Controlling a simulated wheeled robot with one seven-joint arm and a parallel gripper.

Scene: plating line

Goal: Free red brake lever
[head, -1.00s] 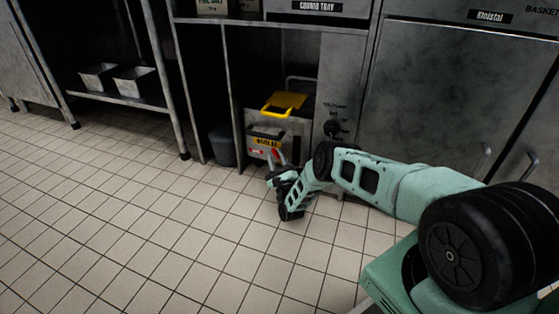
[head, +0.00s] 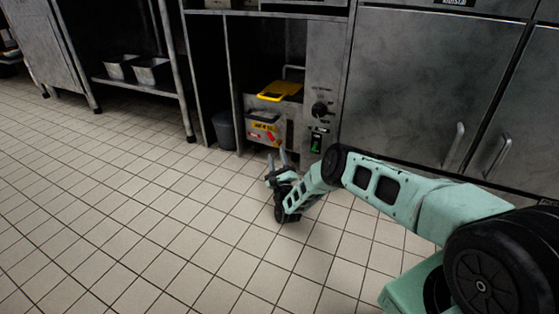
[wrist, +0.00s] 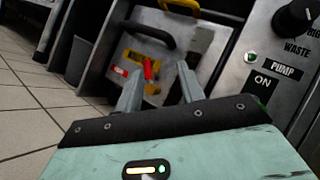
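The red brake lever (wrist: 149,70) shows in the wrist view on the front of a metal cart or bin under the counter, beside yellow and red labels. It lies ahead of my gripper (wrist: 158,85), roughly between the two fingertips as seen from the wrist. The fingers are apart, with a clear gap, and nothing is held. In the head view my gripper (head: 277,160) is low over the floor just in front of the bin (head: 262,130). The lever is too small to make out surely there.
The bin has a black handle (wrist: 151,33) and a yellow part (head: 280,91) on top. A control panel with a knob (head: 320,109) and a lit green switch (head: 316,143) stands to its right. A grey bucket (head: 224,130) stands left. The tiled floor is clear.

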